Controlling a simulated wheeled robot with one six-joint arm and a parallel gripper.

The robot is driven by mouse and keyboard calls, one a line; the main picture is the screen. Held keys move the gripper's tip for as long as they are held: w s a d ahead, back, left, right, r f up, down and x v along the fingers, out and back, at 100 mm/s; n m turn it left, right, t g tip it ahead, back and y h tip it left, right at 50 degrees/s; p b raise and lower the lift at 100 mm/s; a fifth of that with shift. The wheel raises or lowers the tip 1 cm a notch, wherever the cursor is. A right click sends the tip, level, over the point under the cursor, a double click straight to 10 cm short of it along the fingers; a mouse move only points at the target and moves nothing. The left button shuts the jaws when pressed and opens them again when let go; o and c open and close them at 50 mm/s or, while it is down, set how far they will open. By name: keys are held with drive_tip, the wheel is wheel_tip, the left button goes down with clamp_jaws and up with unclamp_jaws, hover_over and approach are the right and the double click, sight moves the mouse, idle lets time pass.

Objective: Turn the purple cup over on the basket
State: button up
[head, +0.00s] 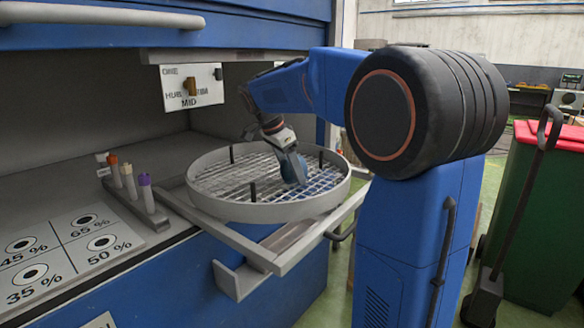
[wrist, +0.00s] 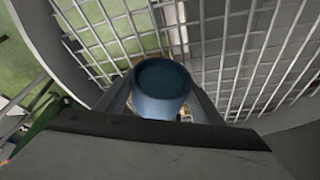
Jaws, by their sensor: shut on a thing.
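The basket (head: 268,210) is a round grey wire-mesh tray with a raised rim and several dark upright pegs, set on a grey rail frame. My gripper (wrist: 160,100) is shut on a cup (wrist: 161,92) that looks blue rather than purple. The cup sits between the two fingers, with a dark round end in view; I cannot tell whether this is its mouth or its base. In the head view, my gripper (head: 290,165) points down over the right part of the mesh. Whether the cup touches the mesh is unclear.
Orange, white and purple-topped pegs (head: 146,193) stand in a rack at left, beside a panel with percentage marks (head: 62,245). A small sign with a knob (head: 191,87) hangs behind the basket. A green bin with a red lid (head: 545,200) stands at right.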

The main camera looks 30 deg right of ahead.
drive_tip(key=shift+f, duration=0.4)
idle(0.7)
drive_tip(key=o, duration=1.3)
drive_tip(key=v, duration=0.7)
drive_tip(key=shift+r, duration=0.25)
drive_tip(key=shift+a, duration=0.1)
